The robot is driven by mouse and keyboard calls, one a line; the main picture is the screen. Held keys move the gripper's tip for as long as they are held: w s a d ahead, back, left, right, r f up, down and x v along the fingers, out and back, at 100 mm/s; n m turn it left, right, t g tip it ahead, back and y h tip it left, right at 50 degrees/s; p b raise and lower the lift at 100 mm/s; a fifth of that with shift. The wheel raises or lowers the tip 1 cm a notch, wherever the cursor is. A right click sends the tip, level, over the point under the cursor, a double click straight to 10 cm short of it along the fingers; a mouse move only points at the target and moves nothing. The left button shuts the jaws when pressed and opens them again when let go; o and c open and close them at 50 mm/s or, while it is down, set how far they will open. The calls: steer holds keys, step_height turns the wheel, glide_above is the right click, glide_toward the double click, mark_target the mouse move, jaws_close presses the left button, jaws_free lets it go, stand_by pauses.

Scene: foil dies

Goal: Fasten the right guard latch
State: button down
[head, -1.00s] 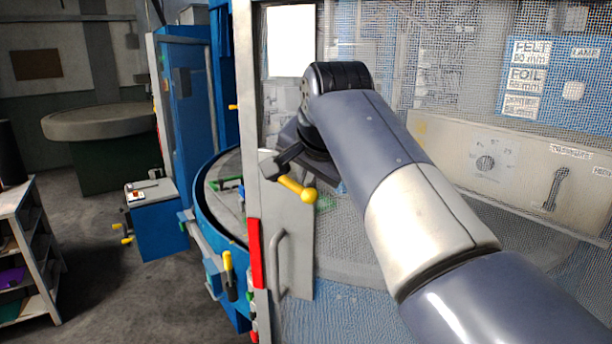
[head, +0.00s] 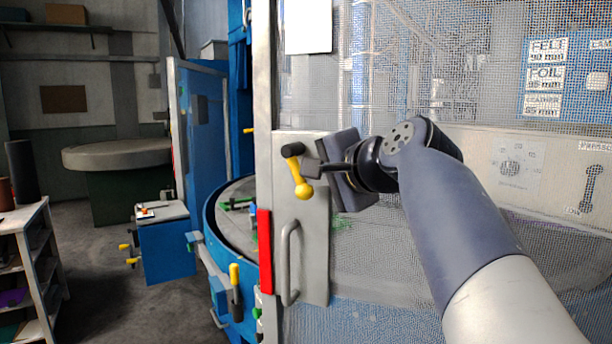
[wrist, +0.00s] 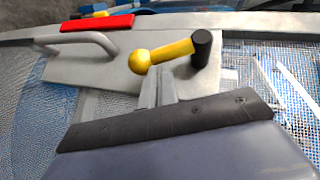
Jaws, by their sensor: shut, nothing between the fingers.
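The guard latch is a yellow lever (head: 296,172) with a ball end and a black pivot, on a grey plate (head: 315,265) on the mesh guard. In the head view it hangs steeply, pivot up, ball down and slightly right. In the wrist view the lever (wrist: 170,52) lies across the plate, ball left, black pivot right. My gripper (head: 312,169) is shut and empty, close against the lever's right side. The wrist view shows its fingertips (wrist: 158,80) right beside the lever near the ball; whether they touch I cannot tell.
A grey pull handle (head: 285,265) and red strip (head: 265,250) are below the latch. Another yellow-handled lever (head: 235,280) is at lower left. A mesh guard (head: 400,60) spans the right. A blue box (head: 165,245) and shelf (head: 25,265) stand left, with open floor between.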

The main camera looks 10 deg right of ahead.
steer(key=f+t+b, duration=0.1)
steer(key=b, duration=0.1)
steer(key=w+a+f+m+t+y+b, duration=0.1)
steer(key=b, duration=0.1)
steer(key=shift+a, duration=0.2)
steer(key=shift+w+b, duration=0.1)
steer(key=shift+b, duration=0.25)
stand_by(0.5)
